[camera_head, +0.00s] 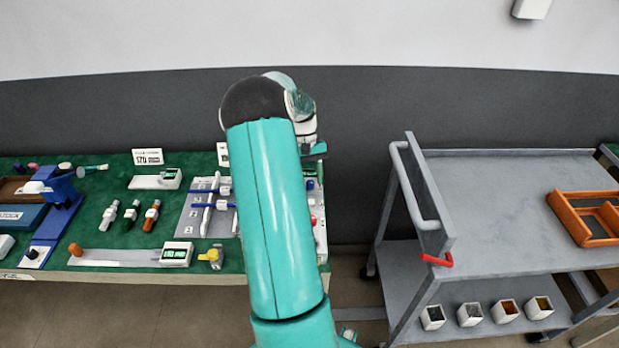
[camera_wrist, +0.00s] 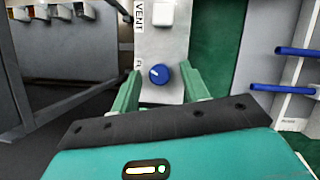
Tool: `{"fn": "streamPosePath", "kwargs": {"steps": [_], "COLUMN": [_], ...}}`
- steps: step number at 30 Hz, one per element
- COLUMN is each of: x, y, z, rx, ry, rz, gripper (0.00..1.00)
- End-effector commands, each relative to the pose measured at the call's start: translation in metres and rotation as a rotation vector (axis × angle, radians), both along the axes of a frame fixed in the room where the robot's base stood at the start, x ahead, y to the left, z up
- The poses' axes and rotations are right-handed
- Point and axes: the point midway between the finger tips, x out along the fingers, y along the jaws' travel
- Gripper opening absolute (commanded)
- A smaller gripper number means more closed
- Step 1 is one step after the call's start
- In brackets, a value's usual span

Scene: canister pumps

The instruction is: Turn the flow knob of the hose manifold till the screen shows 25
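The flow knob (camera_wrist: 157,74), round and blue with a pale pointer mark, sits on a white panel (camera_wrist: 166,45) in the wrist view. Beside it is a partly covered label starting "FL"; "VENT" is printed further up. My gripper (camera_wrist: 161,82) is open, one green finger on each side of the knob in the picture, with gaps between. I cannot tell whether the tips reach the knob's depth. The hose manifold (camera_head: 194,222), a grey board with white pipes and blue valves, is partly behind my arm in the head view. I cannot make out its screen.
The green bench (camera_head: 110,225) carries several tools and two devices with green displays (camera_head: 175,253) (camera_head: 169,174). A grey cart (camera_head: 490,205) with an orange tray (camera_head: 590,217) stands to the right. A floor gap separates cart and bench. Blue rods (camera_wrist: 285,87) lie right of my gripper.

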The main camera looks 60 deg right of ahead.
Motion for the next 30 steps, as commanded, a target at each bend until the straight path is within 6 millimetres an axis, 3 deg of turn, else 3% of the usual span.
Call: {"fn": "streamPosePath", "kwargs": {"steps": [11, 30], "x": [0.002, 0.032], "y": [-0.003, -0.037], "z": [0.007, 0.117], "rx": [-0.001, -0.001], "ry": [0.0, 0.001], "rz": [0.0, -0.001], "gripper": [0.45, 0.45]}}
